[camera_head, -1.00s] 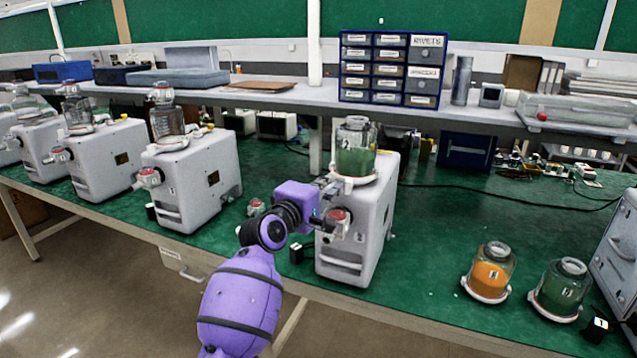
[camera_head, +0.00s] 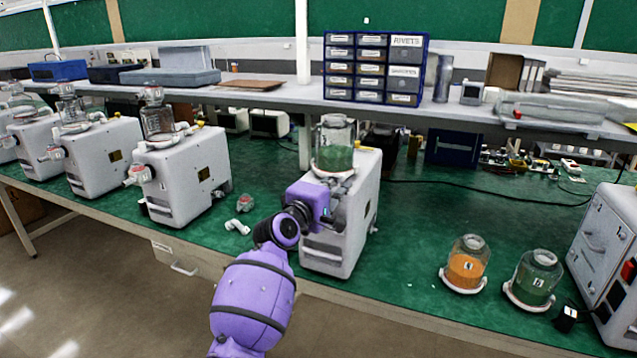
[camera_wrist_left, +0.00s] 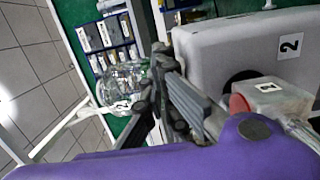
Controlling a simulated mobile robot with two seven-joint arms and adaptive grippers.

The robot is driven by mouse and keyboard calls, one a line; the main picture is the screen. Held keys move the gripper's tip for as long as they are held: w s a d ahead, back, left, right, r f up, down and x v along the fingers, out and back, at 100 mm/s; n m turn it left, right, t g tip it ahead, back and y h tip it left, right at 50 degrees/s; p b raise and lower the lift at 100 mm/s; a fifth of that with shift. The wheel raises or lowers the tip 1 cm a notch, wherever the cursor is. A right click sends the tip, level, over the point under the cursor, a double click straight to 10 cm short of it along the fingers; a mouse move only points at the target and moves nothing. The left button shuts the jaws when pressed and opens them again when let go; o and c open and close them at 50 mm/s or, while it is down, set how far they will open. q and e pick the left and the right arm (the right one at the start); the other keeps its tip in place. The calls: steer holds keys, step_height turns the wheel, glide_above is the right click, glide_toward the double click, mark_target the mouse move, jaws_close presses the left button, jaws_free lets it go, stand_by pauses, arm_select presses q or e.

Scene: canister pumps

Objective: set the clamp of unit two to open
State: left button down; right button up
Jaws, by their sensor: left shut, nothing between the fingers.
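Unit two is a white pump housing (camera_head: 350,235) with a clear canister (camera_head: 335,150) of green liquid seated on top. My left gripper (camera_head: 342,188) is in front of the housing's upper front, just below the canister's seat. In the left wrist view its dark fingers (camera_wrist_left: 163,92) are shut and empty, overlapping the canister (camera_wrist_left: 122,85). I cannot make out the clamp or whether the fingers touch it. My right gripper is not in view.
Similar pump units (camera_head: 180,178) stand to the left. A red-and-white fitting (camera_head: 244,203) and a white elbow piece (camera_head: 237,226) lie between. An orange canister (camera_head: 465,268) and a green canister (camera_head: 534,280) stand right. The green bench top (camera_head: 420,225) between is clear.

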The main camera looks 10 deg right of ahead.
arm_select(q)
steer(key=shift+s+d, duration=0.1)
steer(key=shift+d, duration=0.45)
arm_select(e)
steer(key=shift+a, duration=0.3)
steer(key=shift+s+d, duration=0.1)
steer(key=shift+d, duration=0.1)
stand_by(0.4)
arm_select(q)
steer(key=shift+a, duration=0.15)
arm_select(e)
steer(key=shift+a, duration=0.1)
